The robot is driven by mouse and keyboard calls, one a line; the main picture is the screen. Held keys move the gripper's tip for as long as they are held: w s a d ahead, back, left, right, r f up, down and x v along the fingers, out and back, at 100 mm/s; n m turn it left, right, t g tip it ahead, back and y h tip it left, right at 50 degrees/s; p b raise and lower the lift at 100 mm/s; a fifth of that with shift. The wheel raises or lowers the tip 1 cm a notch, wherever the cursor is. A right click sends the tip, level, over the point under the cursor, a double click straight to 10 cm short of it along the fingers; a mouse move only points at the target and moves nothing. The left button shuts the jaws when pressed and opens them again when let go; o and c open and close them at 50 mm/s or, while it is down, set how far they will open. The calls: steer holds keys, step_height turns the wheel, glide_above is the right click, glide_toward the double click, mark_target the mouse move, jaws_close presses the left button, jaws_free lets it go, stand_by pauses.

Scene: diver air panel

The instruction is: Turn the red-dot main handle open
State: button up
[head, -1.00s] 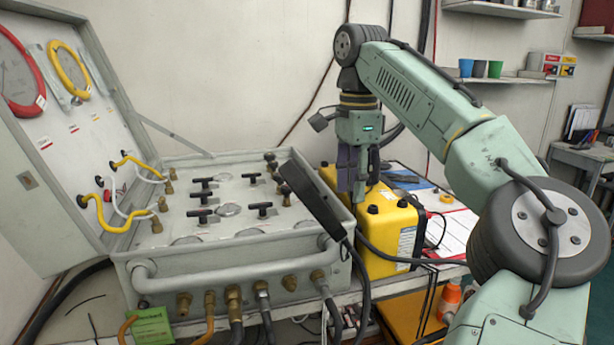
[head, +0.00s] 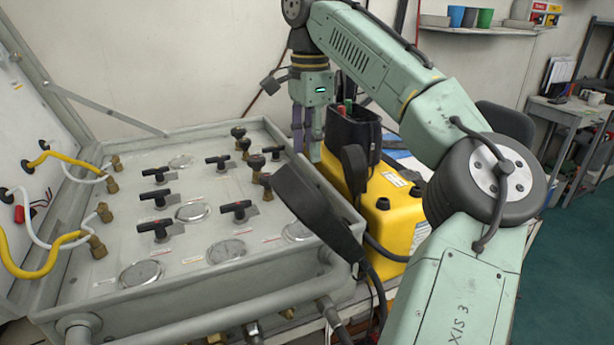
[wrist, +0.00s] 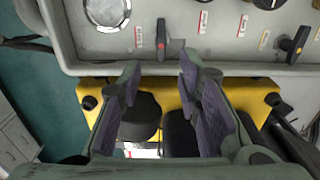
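In the wrist view a small dark handle with a red dot (wrist: 161,40) stands on the grey panel close to its edge. It lies just beyond the gap between my fingertips, apart from them. My gripper (wrist: 159,68) is open and empty, its two purple-grey fingers pointing at the panel edge. In the head view my gripper (head: 306,152) hangs at the panel's right rim, beside the yellow case. I cannot pick out the red-dot handle there. Another handle (wrist: 293,44) with an orange mark sits further right in the wrist view.
The grey panel (head: 110,255) carries gauges, several black T-handles (head: 158,198) and dark knobs (head: 256,162). A black handset (head: 318,215) juts over its right rim. The yellow case (head: 392,222), with a black holder (head: 352,132), stands close to my gripper. Floor at far right is clear.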

step_height(320, 180, down, 8)
steer(key=shift+w, duration=0.1)
stand_by(0.4)
jaws_close()
stand_by(0.3)
